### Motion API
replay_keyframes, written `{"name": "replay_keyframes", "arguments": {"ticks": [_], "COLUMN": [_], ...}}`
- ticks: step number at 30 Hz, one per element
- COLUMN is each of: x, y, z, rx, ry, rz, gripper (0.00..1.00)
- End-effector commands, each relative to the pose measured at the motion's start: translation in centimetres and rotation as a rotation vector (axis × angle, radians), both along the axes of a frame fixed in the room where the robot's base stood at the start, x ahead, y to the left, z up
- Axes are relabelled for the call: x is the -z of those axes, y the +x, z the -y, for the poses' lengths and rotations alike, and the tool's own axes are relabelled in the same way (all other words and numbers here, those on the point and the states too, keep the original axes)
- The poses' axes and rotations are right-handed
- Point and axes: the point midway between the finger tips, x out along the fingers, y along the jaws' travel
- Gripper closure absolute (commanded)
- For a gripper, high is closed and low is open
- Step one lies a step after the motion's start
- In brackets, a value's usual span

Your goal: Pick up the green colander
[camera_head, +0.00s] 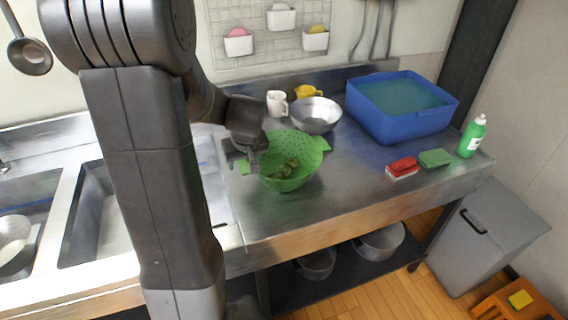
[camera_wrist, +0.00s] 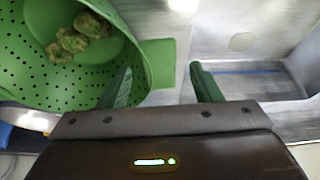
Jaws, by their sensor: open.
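The green colander (camera_head: 308,150) stands on the steel counter, with several brownish-green lumps (camera_head: 285,169) inside it. It has a flat tab handle on its left side and another on its right. In the wrist view the colander (camera_wrist: 28,75) fills the upper left, and its near handle (camera_wrist: 159,62) points toward the space between my fingers. My gripper (camera_wrist: 160,85) is open, with one finger close to the colander wall and the other over the counter. In the head view my gripper (camera_head: 248,165) is at the colander's left side, by the left handle. I cannot tell whether a finger touches it.
A metal bowl (camera_head: 315,116), a white mug (camera_head: 277,104) and a yellow cup (camera_head: 307,92) stand behind the colander. Sinks are left. The front counter is clear.

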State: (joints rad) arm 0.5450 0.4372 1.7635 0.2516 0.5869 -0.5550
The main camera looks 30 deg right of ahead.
Motion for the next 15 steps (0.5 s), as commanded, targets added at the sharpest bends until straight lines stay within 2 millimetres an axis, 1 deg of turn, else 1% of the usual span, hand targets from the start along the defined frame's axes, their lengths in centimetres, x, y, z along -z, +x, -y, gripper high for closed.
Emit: {"name": "replay_keyframes", "arguments": {"ticks": [6, 8, 9, 11, 12, 14, 15], "x": [0.09, 0.08, 0.07, 0.07, 0.07, 0.07, 0.07], "y": [0.03, 0.02, 0.02, 0.02, 0.02, 0.02, 0.02], "z": [-0.01, -0.01, -0.01, -0.01, -0.01, -0.01, -0.01], "rx": [0.0, 0.0, 0.0, 0.0, 0.0, 0.0, 0.0], "ry": [0.0, 0.0, 0.0, 0.0, 0.0, 0.0, 0.0], "rz": [0.0, 0.0, 0.0, 0.0, 0.0, 0.0, 0.0], "gripper": [0.42, 0.52, 0.59, 0.71, 0.79, 0.91, 0.99]}}
